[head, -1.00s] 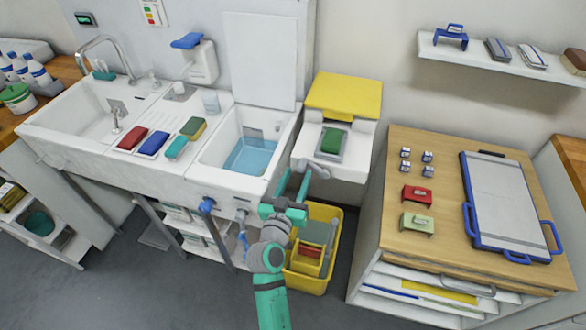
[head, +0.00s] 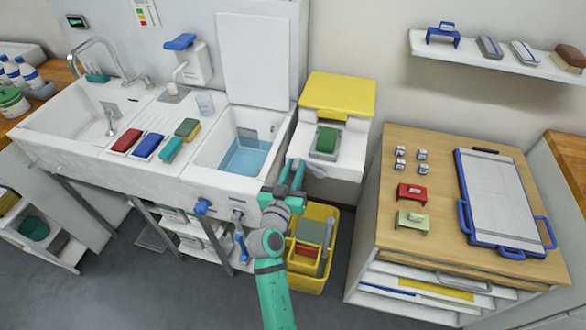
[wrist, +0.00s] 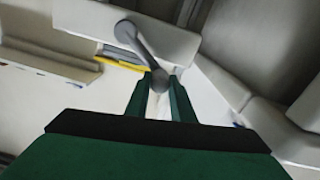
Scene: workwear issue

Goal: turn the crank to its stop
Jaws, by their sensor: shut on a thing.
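The crank is a grey arm with a round knob. It sits on the front of the white unit with the yellow lid (head: 338,97). In the wrist view the crank arm (wrist: 139,42) runs from its pivot at the upper left down to the knob between my fingertips. My gripper (head: 290,172) is shut on the crank's knob, and its green fingers (wrist: 158,98) stand on either side of the knob. In the head view only part of the crank (head: 317,170) shows, just right of my fingers; the knob is largely hidden by them.
A basin of blue water (head: 247,157) lies left of the unit. A yellow bin (head: 312,279) stands on the floor below, close to my arm. A wooden-topped cabinet (head: 440,160) stands to the right.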

